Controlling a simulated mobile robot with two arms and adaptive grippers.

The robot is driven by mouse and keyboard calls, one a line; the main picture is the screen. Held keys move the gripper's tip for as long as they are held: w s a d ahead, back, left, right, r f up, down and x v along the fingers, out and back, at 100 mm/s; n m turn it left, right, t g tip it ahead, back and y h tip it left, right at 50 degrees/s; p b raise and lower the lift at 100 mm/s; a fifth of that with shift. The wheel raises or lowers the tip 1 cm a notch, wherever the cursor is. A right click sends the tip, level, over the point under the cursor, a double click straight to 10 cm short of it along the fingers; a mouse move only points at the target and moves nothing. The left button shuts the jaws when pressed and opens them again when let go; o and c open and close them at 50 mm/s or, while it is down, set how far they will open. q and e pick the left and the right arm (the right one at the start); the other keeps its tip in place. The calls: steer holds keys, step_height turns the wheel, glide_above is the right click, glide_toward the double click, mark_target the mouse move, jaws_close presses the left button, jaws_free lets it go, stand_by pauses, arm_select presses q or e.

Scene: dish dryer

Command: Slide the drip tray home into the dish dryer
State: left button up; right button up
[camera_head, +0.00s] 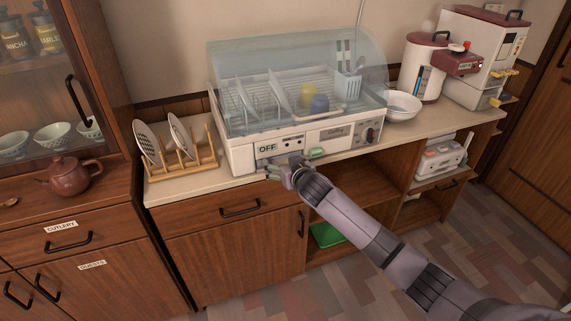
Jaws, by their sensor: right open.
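The dish dryer (240,159) stands on the counter, white with a clear domed lid that is down over a rack. An "OFF" label shows on its front left. The drip tray is hard to make out; a thin grey-blue edge low on the dryer's front, under that label, may be it. My right gripper (274,171) is open at the dryer's lower front, close to that edge. The gripper and wrist hide part of the front, and I cannot tell whether the fingers touch it. My left gripper is out of view.
A wooden rack (186,163) with plates stands left of the dryer. A white bowl (402,106) and a white-and-red appliance (426,69) stand to the right. The counter strip before the dryer is narrow.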

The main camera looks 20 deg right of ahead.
steer(key=v, duration=1.2)
steer(key=s+d+f+g+p, duration=0.1)
steer(key=s+d+f+g, duration=0.15)
steer(key=f, duration=0.95)
steer(key=s+d+f+g, duration=0.1)
steer(key=s+f+g, duration=0.15)
steer(key=f, duration=0.85)
steer(key=s+f+g, duration=0.2)
steer(key=s+f, duration=1)
steer(key=f, duration=0.3)
steer(key=s+a+f+g, duration=0.1)
steer(key=s+f, duration=0.4)
steer(key=s, duration=0.7)
steer(key=s+a+f+n+g+p, duration=0.1)
steer(key=s+f+g, duration=0.2)
steer(key=s, duration=0.9)
steer(key=s+a+f+n+g, duration=0.1)
steer(key=s+a+f, duration=0.1)
steer(key=s+f, duration=0.6)
steer(key=s, duration=0.4)
steer(key=shift+s+f+g+p, duration=0.35)
steer(key=shift+g, duration=0.05)
